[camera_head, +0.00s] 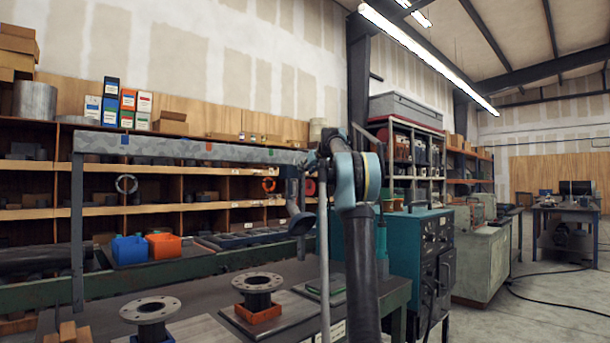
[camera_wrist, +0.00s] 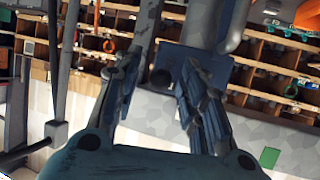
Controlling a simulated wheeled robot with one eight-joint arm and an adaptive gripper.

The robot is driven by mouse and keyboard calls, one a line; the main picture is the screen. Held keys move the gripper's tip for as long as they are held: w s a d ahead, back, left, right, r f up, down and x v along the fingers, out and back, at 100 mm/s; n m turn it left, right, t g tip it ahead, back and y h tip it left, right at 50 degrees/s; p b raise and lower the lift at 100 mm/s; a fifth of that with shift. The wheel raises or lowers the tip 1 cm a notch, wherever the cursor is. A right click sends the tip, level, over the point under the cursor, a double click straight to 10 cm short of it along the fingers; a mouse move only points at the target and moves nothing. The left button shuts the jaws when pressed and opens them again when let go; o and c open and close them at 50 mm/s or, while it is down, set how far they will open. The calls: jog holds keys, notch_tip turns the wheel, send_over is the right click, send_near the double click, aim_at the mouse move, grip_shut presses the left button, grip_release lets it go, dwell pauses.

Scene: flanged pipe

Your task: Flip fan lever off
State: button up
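In the wrist view my gripper (camera_wrist: 160,78) has its two fingers apart with a gap between them, and I see nothing held. A blue-grey bracket or box (camera_wrist: 205,68) lies behind the right fingertip, with a grey pipe (camera_wrist: 200,18) running up from it. A small dark round part shows between the fingertips; I cannot tell whether it touches them. I cannot pick out the fan lever for certain. In the head view a blue-grey duct (camera_head: 299,218) hangs by the beam's right end. There my arm's blue joint hides most of the gripper area.
A patchy grey beam (camera_head: 190,149) crosses above the workbench, before wooden shelves (camera_head: 160,217). Two flanged pipes (camera_head: 150,310) (camera_head: 258,284) stand on the bench. Blue (camera_head: 130,249) and orange (camera_head: 164,247) bins sit behind. A teal cabinet (camera_head: 415,240) stands right of my arm.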

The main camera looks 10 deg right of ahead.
jog(key=shift+w+a+f, duration=0.15)
jog(key=shift+w+f, duration=0.05)
jog(key=shift+w, duration=0.2)
grip_shut()
jog(key=shift+s+f+t, duration=0.1)
jog(key=shift+f+t, duration=0.05)
jog(key=shift+t, duration=0.25)
jog(key=shift+s+f+m+t+y, duration=0.1)
jog(key=shift+f+m+t+y, duration=0.15)
jog(key=shift+f+t+y, duration=0.4)
jog(key=shift+f+m+t+y, duration=0.2)
jog(key=shift+m+t+y, duration=0.05)
jog(key=shift+t, duration=0.7)
jog(key=shift+f+m+t+y, duration=0.4)
jog(key=shift+f+t, duration=0.15)
jog(key=shift+t, duration=0.6)
jog(key=shift+f+m+t+y, duration=0.35)
jog(key=shift+f+t, duration=0.2)
jog(key=shift+t, duration=0.6)
jog(key=shift+t+h, duration=0.25)
jog(key=shift+t, duration=0.05)
